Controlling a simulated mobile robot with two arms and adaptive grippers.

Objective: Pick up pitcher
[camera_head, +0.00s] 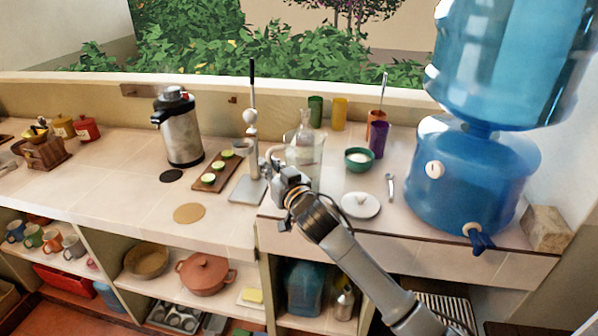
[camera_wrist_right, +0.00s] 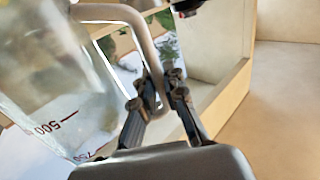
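The pitcher (camera_head: 308,152) is clear glass and stands upright on the counter, in the middle of the head view. My right gripper (camera_head: 276,160) is at its left side and covers part of it. In the right wrist view the pitcher (camera_wrist_right: 50,80) fills the left, with red volume marks. Its handle curves down between the two fingers of my right gripper (camera_wrist_right: 157,90), which sit close on both sides of the handle and look shut on it. Whether the pitcher's base touches the counter is hidden. My left gripper is not in view.
A tall-rod juicer stand (camera_head: 250,185) is close left of the pitcher. A large blue water dispenser (camera_head: 470,180) stands further right. Green and yellow cups are behind.

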